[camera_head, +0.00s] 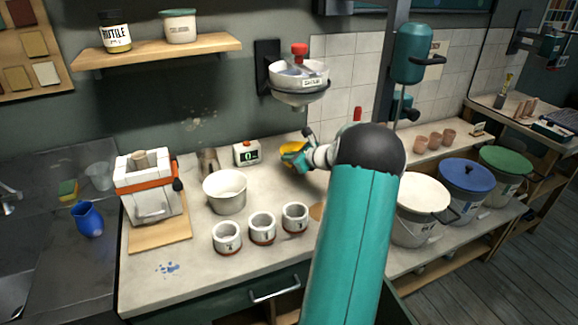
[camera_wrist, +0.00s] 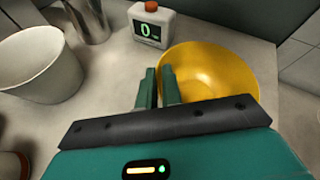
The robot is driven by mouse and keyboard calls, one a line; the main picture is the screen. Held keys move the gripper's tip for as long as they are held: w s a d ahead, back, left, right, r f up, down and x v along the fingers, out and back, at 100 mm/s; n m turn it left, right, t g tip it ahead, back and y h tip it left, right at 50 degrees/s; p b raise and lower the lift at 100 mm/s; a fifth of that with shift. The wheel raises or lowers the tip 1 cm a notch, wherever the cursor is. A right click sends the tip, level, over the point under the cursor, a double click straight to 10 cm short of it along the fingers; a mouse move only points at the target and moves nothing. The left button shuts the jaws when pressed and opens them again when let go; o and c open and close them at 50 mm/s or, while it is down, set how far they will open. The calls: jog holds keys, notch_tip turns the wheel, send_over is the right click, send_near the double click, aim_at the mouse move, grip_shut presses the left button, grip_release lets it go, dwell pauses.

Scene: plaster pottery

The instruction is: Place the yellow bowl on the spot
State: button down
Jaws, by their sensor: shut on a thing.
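The yellow bowl (camera_head: 291,148) is at the back of the counter, to the right of the digital scale or timer. In the wrist view the bowl (camera_wrist: 222,72) is large, with its open inside showing. My gripper (camera_wrist: 158,85) is shut on the bowl's left rim, with one finger outside and one inside. In the head view my gripper (camera_head: 301,154) is small and partly covers the bowl. I cannot tell whether the bowl touches the counter. No clearly marked spot shows; a brown patch (camera_head: 316,211) lies partly behind my arm.
A white device with a green display (camera_head: 246,153) stands close left of the bowl. A white pot (camera_head: 225,191) and three small cups (camera_head: 262,228) stand in front. A funnel-like hopper (camera_head: 299,82) hangs above. Lidded buckets (camera_head: 466,178) are at the right. The front-left counter is mostly clear.

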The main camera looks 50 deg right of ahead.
jog(key=shift+w+d+f, duration=0.15)
jog(key=shift+d+f, duration=0.05)
jog(key=shift+f, duration=1.7)
jog(key=c, duration=1.6)
grip_release()
jog(key=shift+o, duration=0.2)
jog(key=shift+d, duration=0.1)
